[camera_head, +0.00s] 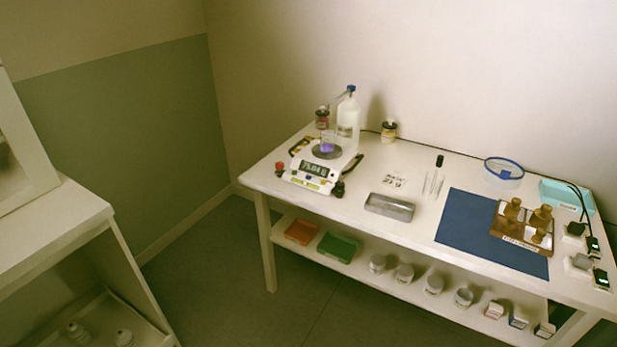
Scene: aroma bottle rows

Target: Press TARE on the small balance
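A white balance (307,179) stands at the left end of the table, with a dark display showing digits. A small beaker with something purple (327,146) sits on its round dark pan. I cannot tell whether either is a balance.
The white table (400,240) also holds a blue-capped bottle (348,118) behind the balance, a grey box (390,207), a blue mat (470,240) and a wooden rack (521,232) with brown bottles. A shelf below carries trays and several jars.

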